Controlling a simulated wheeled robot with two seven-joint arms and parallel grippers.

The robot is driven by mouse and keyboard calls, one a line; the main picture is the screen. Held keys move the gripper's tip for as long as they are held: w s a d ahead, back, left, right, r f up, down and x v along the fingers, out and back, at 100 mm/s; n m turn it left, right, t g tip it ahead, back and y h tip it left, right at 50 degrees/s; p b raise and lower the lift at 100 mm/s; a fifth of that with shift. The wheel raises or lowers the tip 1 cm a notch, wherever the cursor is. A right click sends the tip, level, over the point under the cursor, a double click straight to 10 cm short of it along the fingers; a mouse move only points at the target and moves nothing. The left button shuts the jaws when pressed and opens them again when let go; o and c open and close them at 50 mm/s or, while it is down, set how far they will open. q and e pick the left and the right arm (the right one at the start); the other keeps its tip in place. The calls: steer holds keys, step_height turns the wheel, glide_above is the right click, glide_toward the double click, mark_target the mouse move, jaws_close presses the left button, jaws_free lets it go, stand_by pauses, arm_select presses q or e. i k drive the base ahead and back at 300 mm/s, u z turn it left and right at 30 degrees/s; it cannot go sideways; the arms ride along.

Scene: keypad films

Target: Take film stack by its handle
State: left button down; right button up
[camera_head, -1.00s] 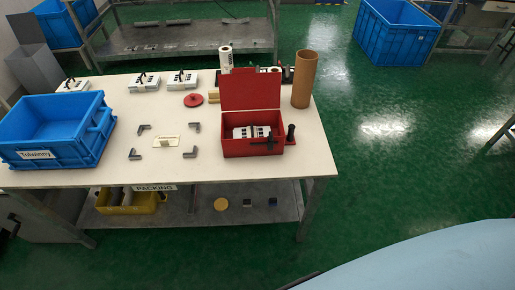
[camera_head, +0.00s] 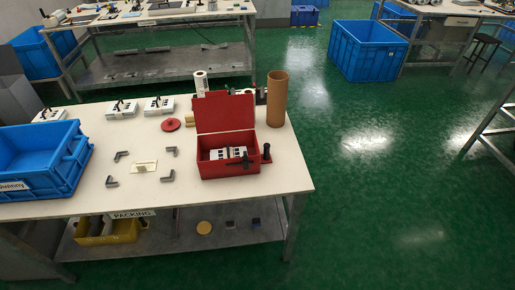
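Several white film stacks with dark handles stand in a row along the back left of the table: one at the far left (camera_head: 50,115), a middle one (camera_head: 122,109) and a right one (camera_head: 159,105). More white pieces with dark marks (camera_head: 228,153) lie inside the open red box (camera_head: 230,170); whether they are a film stack I cannot tell. Neither of my grippers is in view.
A blue crate (camera_head: 78,165) stands on the table's left. Grey corner brackets (camera_head: 122,155) surround a small cream plate with a handle (camera_head: 145,167). A red disc (camera_head: 171,125), a white roll (camera_head: 200,84) and a brown tube (camera_head: 277,98) stand behind.

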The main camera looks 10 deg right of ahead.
mark_target(229, 156)
steer(key=i, duration=0.85)
steer(key=u, duration=0.45)
